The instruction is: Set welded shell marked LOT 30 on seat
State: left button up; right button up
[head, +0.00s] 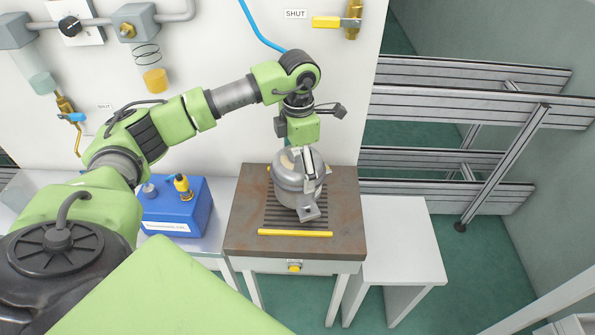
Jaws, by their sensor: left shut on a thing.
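A grey metal compressor shell (292,180) stands on the dark slotted seat of a brown table (248,220) in the middle of the head view. It looks upright, with a small foot or bracket at its lower front. My left gripper (308,163) comes down from above and is shut on the shell at its upper right side. The gripper's fingers cover part of the shell's top. I cannot read any lot mark on the shell. Whether its base bears fully on the slots is hard to tell. My right gripper does not show.
A blue box (178,208) with a yellow fitting stands on the left bench. A yellow bar (295,233) lies along the table's front. A white side table (402,240) at right is bare. Pipes and valves line the wall; an aluminium frame (480,105) stands at right.

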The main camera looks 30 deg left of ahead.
pick_arm(q)
jog(key=f+p, duration=0.2)
jog(key=f, duration=0.1)
jog(key=shift+w+a, duration=0.15)
jog(key=shift+a, duration=0.05)
jog(key=shift+f, duration=0.25)
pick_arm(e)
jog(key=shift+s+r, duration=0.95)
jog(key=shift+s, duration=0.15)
pick_arm(q)
jog(key=shift+f+b, duration=0.2)
jog(key=shift+b, duration=0.1)
jog(key=o, duration=1.3)
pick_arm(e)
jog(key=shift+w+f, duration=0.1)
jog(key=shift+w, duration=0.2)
pick_arm(q)
jog(key=shift+r, duration=0.15)
